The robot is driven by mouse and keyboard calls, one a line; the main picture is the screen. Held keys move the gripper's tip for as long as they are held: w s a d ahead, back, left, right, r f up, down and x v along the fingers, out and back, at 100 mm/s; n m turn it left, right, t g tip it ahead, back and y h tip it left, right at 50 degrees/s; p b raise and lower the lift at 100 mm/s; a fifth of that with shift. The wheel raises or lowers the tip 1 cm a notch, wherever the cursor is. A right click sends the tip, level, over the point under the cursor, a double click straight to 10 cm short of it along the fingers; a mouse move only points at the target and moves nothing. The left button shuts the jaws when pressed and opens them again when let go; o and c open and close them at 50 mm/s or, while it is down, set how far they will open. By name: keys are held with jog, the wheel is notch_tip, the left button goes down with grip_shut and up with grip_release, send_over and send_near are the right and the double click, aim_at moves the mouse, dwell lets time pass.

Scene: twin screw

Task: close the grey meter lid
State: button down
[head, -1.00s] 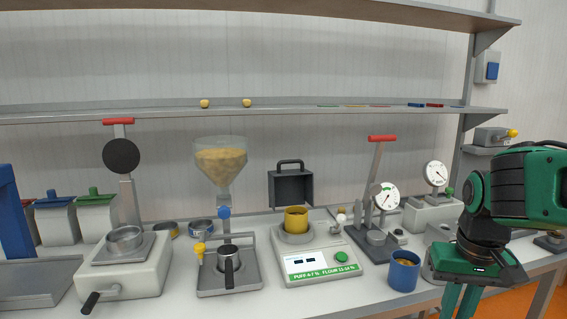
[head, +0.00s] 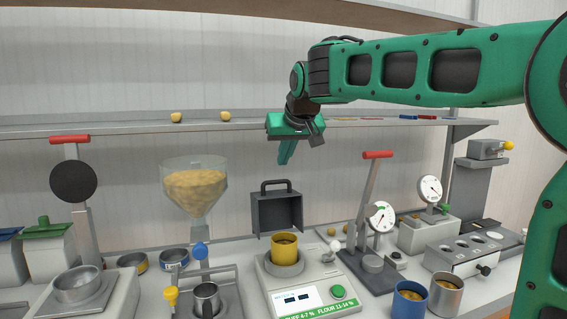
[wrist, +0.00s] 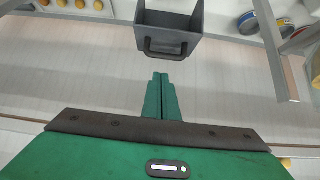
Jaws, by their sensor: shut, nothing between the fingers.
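The grey meter lid (head: 277,212) stands raised at the back of the white meter (head: 312,288), its hollow side facing forward and its handle (head: 280,183) on top. A yellow cup (head: 285,248) sits in the meter's round seat, in front of the lid. My gripper (head: 283,161) is shut and empty, pointing down just above the lid handle in the head view, apart from it. In the wrist view the shut fingers (wrist: 160,78) are near the handle of the lid (wrist: 170,22), with a gap between them.
A glass hopper of yellow grains (head: 194,190) stands left of the meter. A lever press with a red grip (head: 378,155) stands right. A blue cup (head: 409,299) and a metal cup (head: 446,293) are at front right. A shelf (head: 100,128) runs behind.

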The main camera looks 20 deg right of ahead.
jog(key=x, duration=0.8)
jog(key=shift+a, duration=0.35)
